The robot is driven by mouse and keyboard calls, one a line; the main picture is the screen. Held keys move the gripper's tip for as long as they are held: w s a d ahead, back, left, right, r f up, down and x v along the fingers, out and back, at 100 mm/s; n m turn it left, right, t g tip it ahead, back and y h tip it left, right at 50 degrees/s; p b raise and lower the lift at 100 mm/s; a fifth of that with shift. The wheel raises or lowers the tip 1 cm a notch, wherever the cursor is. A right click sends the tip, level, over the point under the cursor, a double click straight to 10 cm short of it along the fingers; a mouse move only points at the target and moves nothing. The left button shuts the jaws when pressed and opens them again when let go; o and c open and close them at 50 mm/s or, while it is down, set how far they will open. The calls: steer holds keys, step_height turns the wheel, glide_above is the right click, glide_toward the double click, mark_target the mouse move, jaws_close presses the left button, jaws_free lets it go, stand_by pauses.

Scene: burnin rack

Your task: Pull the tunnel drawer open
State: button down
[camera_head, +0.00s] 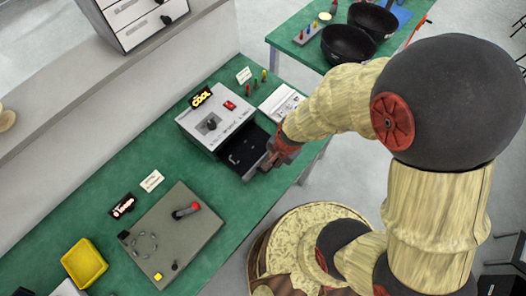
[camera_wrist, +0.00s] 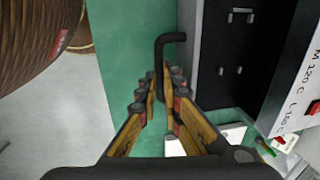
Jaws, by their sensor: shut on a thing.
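The tunnel unit is a light grey box (camera_head: 208,117) with a dark knob on top, standing on the green bench. Its black drawer (camera_head: 240,148) sticks out of the front toward my arm, its inside showing. In the wrist view the drawer (camera_wrist: 236,75) shows a dark floor with small metal pegs, and a grey front panel (camera_wrist: 187,35). My gripper (camera_head: 278,158) is at the drawer's front. In the wrist view its fingers (camera_wrist: 160,82) are shut on the black bent handle (camera_wrist: 172,38); the gripped part is partly hidden between them.
A grey panel (camera_head: 160,245) with a red-knobbed lever and a yellow bin (camera_head: 84,262) stand on the bench to the left. Black bowls (camera_head: 348,44) stand on another table. Floor beside the bench is open.

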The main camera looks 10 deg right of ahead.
steer(key=shift+s+d+f, duration=0.1)
steer(key=shift+s+d, duration=0.55)
steer(key=shift+s, duration=0.35)
steer(key=c, duration=2.3)
jaws_free()
steer(key=shift+o, duration=0.5)
steer(key=shift+w, duration=0.1)
steer(key=shift+r, duration=0.45)
step_height(320, 180, up, 11)
steer(key=s+d, duration=0.1)
steer(key=shift+s+d, duration=0.15)
steer(key=shift+s, duration=0.2)
